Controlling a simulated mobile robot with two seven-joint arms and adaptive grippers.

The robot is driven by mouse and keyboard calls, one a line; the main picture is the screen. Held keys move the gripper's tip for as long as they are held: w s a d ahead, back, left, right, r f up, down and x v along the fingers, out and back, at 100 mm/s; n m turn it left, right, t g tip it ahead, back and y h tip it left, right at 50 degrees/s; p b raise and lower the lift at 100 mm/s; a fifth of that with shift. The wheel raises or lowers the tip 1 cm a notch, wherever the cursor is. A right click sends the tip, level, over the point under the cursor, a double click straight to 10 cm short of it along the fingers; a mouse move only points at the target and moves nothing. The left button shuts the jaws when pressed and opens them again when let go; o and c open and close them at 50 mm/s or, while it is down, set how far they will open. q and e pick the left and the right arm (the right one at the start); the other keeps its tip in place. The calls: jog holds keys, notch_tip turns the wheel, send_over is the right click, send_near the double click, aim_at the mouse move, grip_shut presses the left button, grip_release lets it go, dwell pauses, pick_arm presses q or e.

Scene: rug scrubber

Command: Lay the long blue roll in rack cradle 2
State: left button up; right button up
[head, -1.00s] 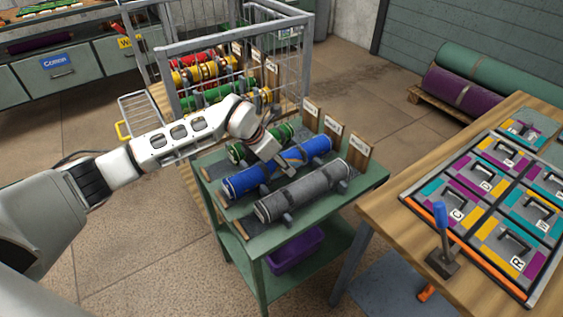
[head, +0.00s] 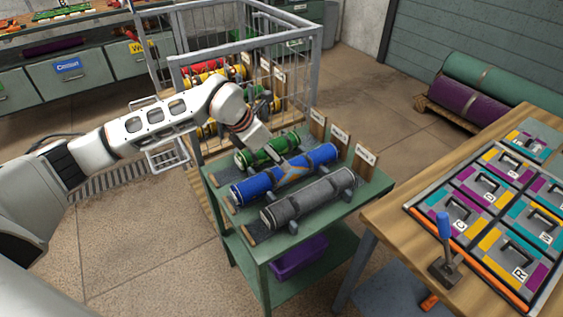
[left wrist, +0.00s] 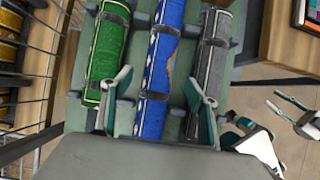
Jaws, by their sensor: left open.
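The long blue roll (head: 256,184) has an orange patch and lies in the middle cradle of the green trolley (head: 229,209), between a green roll (head: 262,153) and a grey roll (head: 310,199). My left gripper (head: 288,160) is open over it, partly hidden by its own wrist. In the left wrist view the blue roll (left wrist: 160,60) runs between the spread fingers of my left gripper (left wrist: 160,105). I cannot tell whether they touch it. What seems to be my right gripper (left wrist: 272,125) shows at the lower right. The cradle signs (head: 341,139) are too small to read.
A metal cage rack (head: 235,45) with red, yellow and green rolls stands behind the trolley. A wooden table (head: 380,215) with a coloured board and a blue-handled tool (head: 443,240) is at the right. A purple bin (head: 298,258) sits on the lower shelf.

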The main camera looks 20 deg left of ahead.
pick_arm(q)
jog(key=shift+v, duration=1.15)
jog(key=shift+d, duration=0.1)
